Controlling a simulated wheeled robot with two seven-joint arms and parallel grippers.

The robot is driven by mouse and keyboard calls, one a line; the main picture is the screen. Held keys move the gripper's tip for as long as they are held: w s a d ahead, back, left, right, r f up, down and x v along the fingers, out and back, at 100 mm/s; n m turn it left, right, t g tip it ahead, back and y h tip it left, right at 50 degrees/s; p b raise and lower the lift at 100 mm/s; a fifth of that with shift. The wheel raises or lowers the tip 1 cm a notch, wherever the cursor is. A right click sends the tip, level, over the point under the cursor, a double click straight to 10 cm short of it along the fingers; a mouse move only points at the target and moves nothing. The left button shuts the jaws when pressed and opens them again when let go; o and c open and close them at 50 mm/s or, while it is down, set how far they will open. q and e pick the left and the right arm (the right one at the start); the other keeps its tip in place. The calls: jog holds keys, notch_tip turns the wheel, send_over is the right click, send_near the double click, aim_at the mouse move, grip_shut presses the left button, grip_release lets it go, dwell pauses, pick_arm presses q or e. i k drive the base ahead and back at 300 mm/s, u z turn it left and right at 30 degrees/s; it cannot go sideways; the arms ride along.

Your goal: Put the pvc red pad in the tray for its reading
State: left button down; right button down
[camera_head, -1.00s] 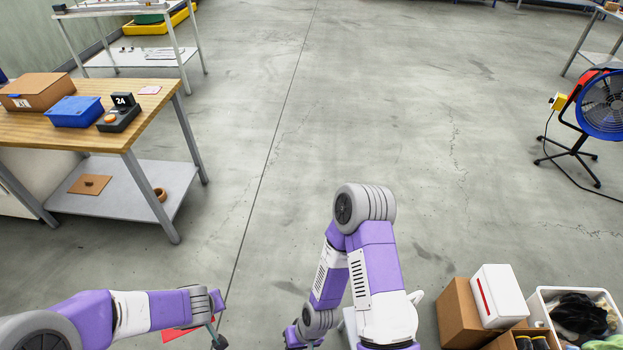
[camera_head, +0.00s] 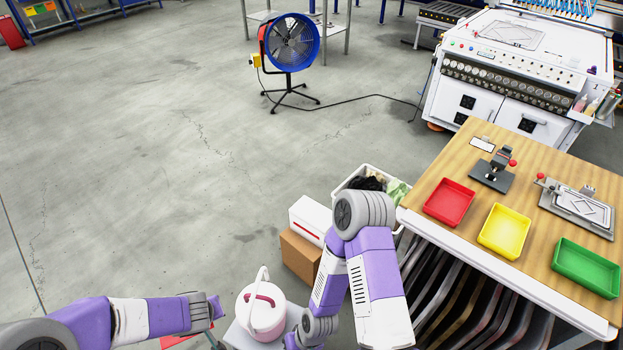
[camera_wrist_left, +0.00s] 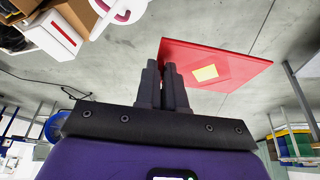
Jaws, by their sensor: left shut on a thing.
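The red pad (camera_wrist_left: 236,66) is a thin, flat, square sheet with a small pale yellow label, seen in the left wrist view. My left gripper (camera_wrist_left: 162,72) is shut on one edge of it. In the head view only a sliver of the pad (camera_head: 172,342) shows at the bottom edge, by my left gripper (camera_head: 214,339). A red tray (camera_head: 449,203), a yellow tray (camera_head: 504,232) and a green tray (camera_head: 587,267) stand in a row on the wooden bench (camera_head: 470,240) at the right, all empty. My right arm is folded at bottom centre; its gripper is out of frame.
A small press-like device (camera_head: 493,172) and a flat metal fixture (camera_head: 580,207) sit behind the trays. A pink-white bucket (camera_head: 262,312), boxes (camera_head: 300,255) and a white bin (camera_head: 345,185) stand left of the bench. Floor on the left is clear; a fan (camera_head: 290,45) stands beyond.

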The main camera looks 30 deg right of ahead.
aim_at(449, 204)
jog(key=z, duration=2.7)
